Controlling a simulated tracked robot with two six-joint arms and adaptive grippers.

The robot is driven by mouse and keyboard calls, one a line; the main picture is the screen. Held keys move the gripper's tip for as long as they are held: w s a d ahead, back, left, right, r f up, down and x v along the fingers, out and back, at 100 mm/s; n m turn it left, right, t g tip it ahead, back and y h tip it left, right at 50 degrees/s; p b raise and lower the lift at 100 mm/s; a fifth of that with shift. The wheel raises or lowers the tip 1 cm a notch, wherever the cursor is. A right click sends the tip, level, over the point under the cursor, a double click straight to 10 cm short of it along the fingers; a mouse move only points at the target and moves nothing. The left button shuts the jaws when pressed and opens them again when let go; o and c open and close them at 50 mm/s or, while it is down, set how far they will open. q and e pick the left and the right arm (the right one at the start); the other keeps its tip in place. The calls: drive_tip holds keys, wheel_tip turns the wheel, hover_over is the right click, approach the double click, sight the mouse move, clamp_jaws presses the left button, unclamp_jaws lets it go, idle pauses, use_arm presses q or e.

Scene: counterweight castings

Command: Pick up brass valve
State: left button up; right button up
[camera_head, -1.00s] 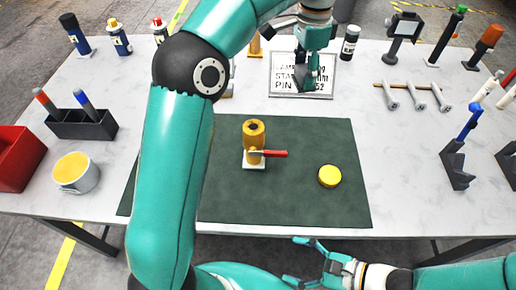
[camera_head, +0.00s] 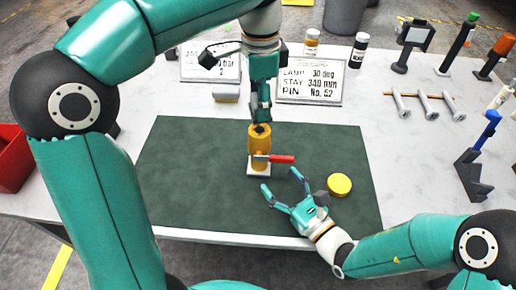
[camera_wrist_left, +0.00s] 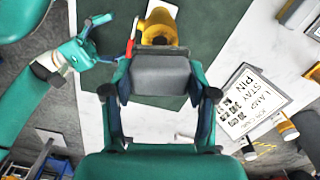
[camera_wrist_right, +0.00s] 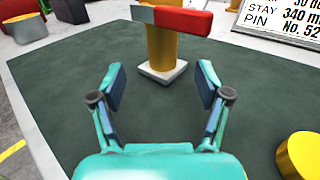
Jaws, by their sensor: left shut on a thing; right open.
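The brass valve (camera_head: 259,146) stands upright on its pale square base on the dark green mat (camera_head: 190,190), its red lever pointing right. The valve also shows beyond the left gripper in the left wrist view (camera_wrist_left: 160,28). My left gripper (camera_head: 262,112) points down right above the valve's top. In the left wrist view its fingers are shut on a grey block (camera_wrist_left: 160,76); I cannot tell whether the block touches the valve. My right gripper (camera_head: 284,188) is open and empty, low over the mat in front of the valve. The valve's lower body shows between its fingers in the right wrist view (camera_wrist_right: 162,50).
A yellow disc (camera_head: 339,185) lies on the mat, right of my right gripper. Two lettered signs, one marked PIN (camera_head: 312,82), stand behind the mat. A rack with pale pins (camera_head: 422,103) and a blue-topped stand (camera_head: 473,168) are at the right.

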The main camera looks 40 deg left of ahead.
sight(263, 156)
use_arm(q)
drive_tip(key=shift+r+p, duration=0.3)
drive_tip(key=shift+r, duration=0.15)
use_arm(e)
drive_tip(key=x, duration=0.3)
drive_tip(key=shift+w+a, duration=0.1)
use_arm(q)
drive_tip(key=shift+r, duration=0.25)
use_arm(e)
drive_tip(key=shift+w+a+r, duration=0.2)
drive_tip(key=shift+a, duration=0.25)
use_arm(q)
drive_tip(key=shift+r+p, duration=0.65)
drive_tip(key=shift+p, duration=0.2)
use_arm(e)
drive_tip(key=x, duration=0.3)
drive_tip(key=shift+w+a+r, duration=0.1)
drive_tip(key=shift+a+r, duration=0.1)
drive_tip(key=shift+w+a, duration=0.2)
drive_tip(key=shift+a, duration=0.2)
clamp_jaws()
drive_tip(key=shift+r, duration=0.15)
